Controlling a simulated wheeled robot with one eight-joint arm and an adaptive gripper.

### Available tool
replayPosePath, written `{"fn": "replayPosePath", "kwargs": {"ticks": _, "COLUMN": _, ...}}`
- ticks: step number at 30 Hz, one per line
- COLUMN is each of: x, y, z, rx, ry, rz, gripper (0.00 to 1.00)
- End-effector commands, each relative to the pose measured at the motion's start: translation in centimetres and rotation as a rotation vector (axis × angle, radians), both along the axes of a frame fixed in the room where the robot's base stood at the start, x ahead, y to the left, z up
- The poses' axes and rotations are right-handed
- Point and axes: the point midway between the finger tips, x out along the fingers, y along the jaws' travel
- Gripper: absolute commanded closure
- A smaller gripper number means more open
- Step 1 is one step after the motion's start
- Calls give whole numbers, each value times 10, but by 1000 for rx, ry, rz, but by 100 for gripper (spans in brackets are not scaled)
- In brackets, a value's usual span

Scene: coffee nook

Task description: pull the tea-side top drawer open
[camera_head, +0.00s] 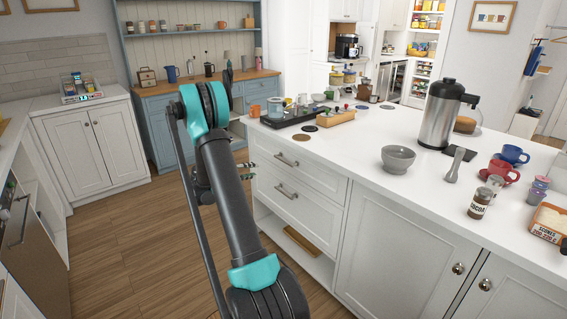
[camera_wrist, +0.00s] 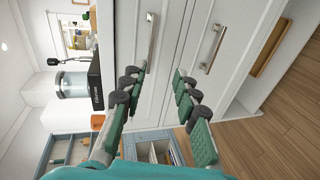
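The island's tea-side top drawer (camera_head: 305,172) is white and looks shut, with a metal bar handle (camera_head: 286,160). In the wrist view the picture is turned sideways, and the top drawer's handle (camera_wrist: 151,35) is left of the lower drawer's handle (camera_wrist: 211,48). My gripper (camera_head: 246,172) is partly hidden behind my arm in the head view, left of the drawer fronts. In the wrist view my gripper (camera_wrist: 160,78) has its fingers apart, with nothing between them. The fingertips point toward the drawer fronts, and both handles are clear of them.
A second drawer (camera_head: 302,210) and an open shelf with a wooden board (camera_head: 302,240) are below. A black tray (camera_head: 285,118) with tea things stands on the counter above. Wooden floor (camera_head: 145,240) is clear left of the island. A blue cabinet (camera_head: 165,140) stands behind.

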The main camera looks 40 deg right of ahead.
Motion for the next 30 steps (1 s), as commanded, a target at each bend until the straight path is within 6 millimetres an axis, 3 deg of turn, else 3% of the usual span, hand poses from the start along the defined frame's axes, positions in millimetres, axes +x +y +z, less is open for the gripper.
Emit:
{"fn": "replayPosePath", "kwargs": {"ticks": 6, "x": 26, "y": -25, "z": -26, "rx": -185, "ry": 27, "rz": -35, "gripper": 70}}
{"fn": "replayPosePath", "kwargs": {"ticks": 17, "x": 33, "y": -42, "z": -38, "rx": -280, "ry": 42, "rz": -54, "gripper": 70}}
{"fn": "replayPosePath", "kwargs": {"ticks": 30, "x": 39, "y": -122, "z": -38, "rx": -277, "ry": 41, "rz": -54, "gripper": 70}}
